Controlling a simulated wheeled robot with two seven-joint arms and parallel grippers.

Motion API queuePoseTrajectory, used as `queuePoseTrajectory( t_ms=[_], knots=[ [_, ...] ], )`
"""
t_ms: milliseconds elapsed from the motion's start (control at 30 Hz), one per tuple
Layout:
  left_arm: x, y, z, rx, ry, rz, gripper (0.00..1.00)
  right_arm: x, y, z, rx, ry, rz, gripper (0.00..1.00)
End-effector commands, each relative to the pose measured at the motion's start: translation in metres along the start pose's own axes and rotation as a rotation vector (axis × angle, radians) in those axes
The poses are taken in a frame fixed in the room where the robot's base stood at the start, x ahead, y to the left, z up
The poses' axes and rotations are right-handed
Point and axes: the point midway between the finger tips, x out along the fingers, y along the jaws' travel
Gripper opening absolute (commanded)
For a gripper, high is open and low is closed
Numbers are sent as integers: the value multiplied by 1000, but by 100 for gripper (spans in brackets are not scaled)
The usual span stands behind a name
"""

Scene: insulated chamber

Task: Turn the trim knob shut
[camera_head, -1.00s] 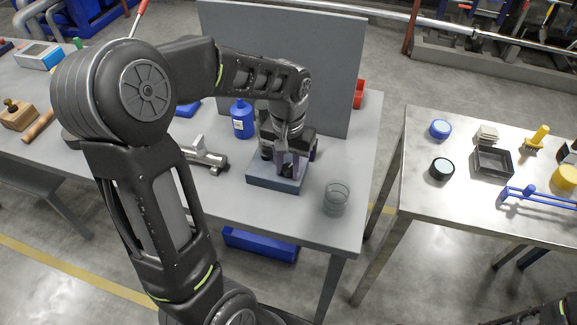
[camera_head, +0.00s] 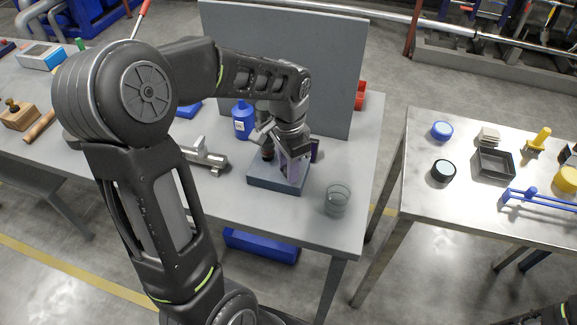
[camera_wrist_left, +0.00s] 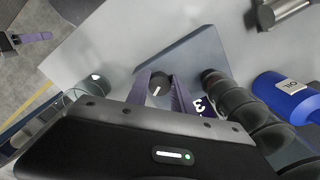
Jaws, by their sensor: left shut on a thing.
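The trim knob (camera_wrist_left: 159,86) is a small black round knob with a pale line across its top, seen in the left wrist view. It stands on a blue-grey block (camera_head: 262,180) on the bench; in the head view my gripper hides it. My left gripper (camera_head: 297,168) comes down from above, and its purple fingers (camera_wrist_left: 160,93) are shut on the knob from both sides. A purple finger and dark body that look like my right gripper (camera_wrist_left: 28,39) show at the upper left edge of the left wrist view; its jaw state is unclear.
A clear glass (camera_head: 337,199) stands close to the right of the block. A blue oil bottle (camera_head: 243,120) and a metal fitting (camera_head: 204,156) are to the left. A grey upright panel (camera_head: 290,60) stands behind. A second metal table (camera_head: 430,198) is to the right.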

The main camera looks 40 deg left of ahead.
Motion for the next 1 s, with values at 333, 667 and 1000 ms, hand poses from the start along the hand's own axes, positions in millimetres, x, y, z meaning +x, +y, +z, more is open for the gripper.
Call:
queuePoseTrajectory(
  t_ms=[333,667,1000],
  knots=[
    [-1,0,0,7,2,-1,0,0,0,0,0,0,0,36],
    [0,0,0,6,1,-1,50,0,0,0,0,0,0,36],
    [-4,0,0,6,2,-1,50,0,0,0,0,0,0,36]
  ],
)
